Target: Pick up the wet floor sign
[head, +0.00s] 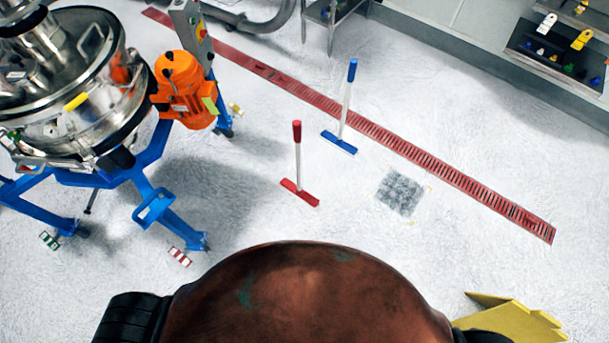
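A yellow folded piece that looks like the wet floor sign (512,318) is at the bottom right of the head view, on the pale floor. It is cut off by the lower edge and partly hidden behind my own body, so I cannot tell whether it stands or lies. No lettering on it can be read. Neither of my grippers shows in this view.
A steel sifter (75,90) on a blue frame (150,175) with an orange motor (183,88) stands at the left. A red squeegee (299,165) and a blue squeegee (346,105) are ahead. A red drain grate (400,145) crosses the floor. Floor at right is mostly clear.

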